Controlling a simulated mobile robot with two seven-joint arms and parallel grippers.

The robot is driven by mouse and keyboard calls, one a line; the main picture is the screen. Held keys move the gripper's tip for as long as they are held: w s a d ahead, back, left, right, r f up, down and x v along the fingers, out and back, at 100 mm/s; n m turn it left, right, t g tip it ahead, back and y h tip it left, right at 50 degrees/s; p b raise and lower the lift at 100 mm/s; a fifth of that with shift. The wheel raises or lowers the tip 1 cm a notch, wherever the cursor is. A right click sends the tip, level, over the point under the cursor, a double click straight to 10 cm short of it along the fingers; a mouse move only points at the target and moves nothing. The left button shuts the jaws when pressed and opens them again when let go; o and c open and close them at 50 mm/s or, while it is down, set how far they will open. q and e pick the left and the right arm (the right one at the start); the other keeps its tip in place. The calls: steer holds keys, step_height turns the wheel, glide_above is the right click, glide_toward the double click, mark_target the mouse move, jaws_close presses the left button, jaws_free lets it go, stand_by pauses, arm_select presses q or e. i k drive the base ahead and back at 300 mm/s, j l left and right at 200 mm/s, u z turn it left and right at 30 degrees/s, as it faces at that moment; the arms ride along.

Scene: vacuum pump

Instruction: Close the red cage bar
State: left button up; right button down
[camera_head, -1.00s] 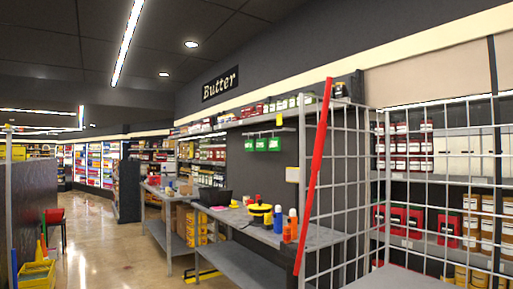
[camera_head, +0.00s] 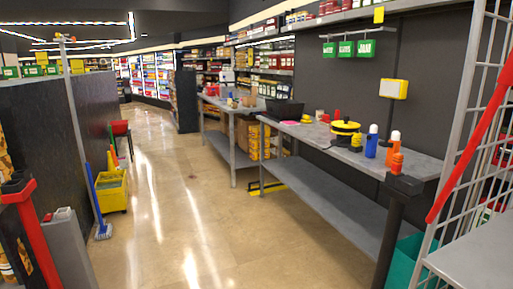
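The red cage bar (camera_head: 474,135) is a long, slim bar at the right edge in the head view. It slants across the near side of the grey wire cage (camera_head: 451,165), with its lower end toward the left. Its upper end is cut off by the picture edge. I cannot tell whether the bar is latched to the cage. Neither of my grippers can be made out in this view.
A grey worktable (camera_head: 335,205) with bottles and a yellow-black item (camera_head: 345,128) stands left of the cage. A dark post stands at its near end. A yellow mop bucket (camera_head: 113,192) is beside the left partition. The middle floor (camera_head: 190,215) is clear.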

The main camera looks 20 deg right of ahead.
mark_target(505, 79)
steer(key=i+j+z, duration=0.1)
steer(key=i+z, duration=0.3)
steer(key=i+j+z, duration=0.15)
steer(key=z, duration=0.2)
steer(key=i+j+z, duration=0.65)
steer(key=z, duration=0.15)
